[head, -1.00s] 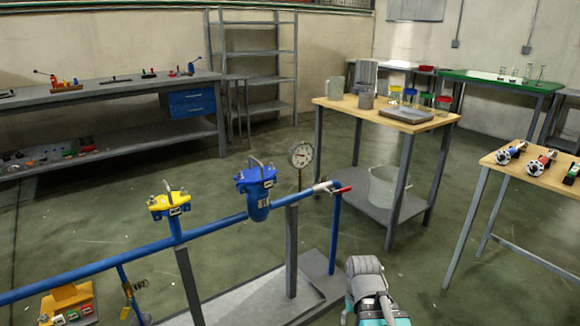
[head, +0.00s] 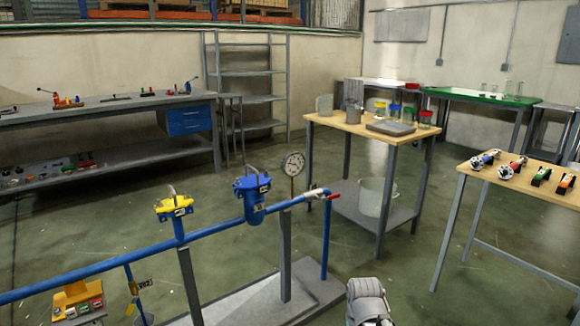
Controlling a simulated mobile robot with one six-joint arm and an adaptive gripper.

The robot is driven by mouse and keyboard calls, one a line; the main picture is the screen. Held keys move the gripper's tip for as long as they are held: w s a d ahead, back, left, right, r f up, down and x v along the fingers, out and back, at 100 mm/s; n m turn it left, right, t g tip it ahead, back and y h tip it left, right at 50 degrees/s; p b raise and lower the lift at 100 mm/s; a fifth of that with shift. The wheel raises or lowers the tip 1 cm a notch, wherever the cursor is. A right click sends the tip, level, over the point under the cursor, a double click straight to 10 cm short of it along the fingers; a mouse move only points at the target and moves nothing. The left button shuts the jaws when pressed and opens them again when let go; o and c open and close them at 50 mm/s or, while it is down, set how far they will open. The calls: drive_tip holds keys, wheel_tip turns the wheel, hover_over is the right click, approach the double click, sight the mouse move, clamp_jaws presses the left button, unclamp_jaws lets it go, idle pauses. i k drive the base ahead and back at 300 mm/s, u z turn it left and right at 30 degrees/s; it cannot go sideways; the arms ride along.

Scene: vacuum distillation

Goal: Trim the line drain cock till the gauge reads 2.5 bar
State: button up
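A blue pipe (head: 120,262) runs across the left half of the head view on grey posts. A round white dial gauge (head: 293,164) stands on a thin stem behind the pipe; its reading is too small to tell. A small cock with a red-tipped handle (head: 333,196) sits at the pipe's right end, above a blue downpipe. I cannot tell whether this is the drain cock. A blue-topped vessel (head: 252,194) and a yellow-topped fitting (head: 174,206) are on the pipe. Part of my arm shows at the bottom edge, right of the pipe stand; my gripper is out of view.
A wooden-top table (head: 350,126) with jars and a tray stands behind the gauge. Another table (head: 478,172) with several valves stands at right. A grey bench (head: 100,113) is at back left. Green floor between pipe and tables is clear.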

sight(132, 306)
drive_tip(key=u, duration=0.55)
drive_tip(key=i, duration=1.5)
drive_tip(key=z, duration=0.05)
drive_tip(key=k, duration=0.5)
drive_tip(key=u, duration=0.05)
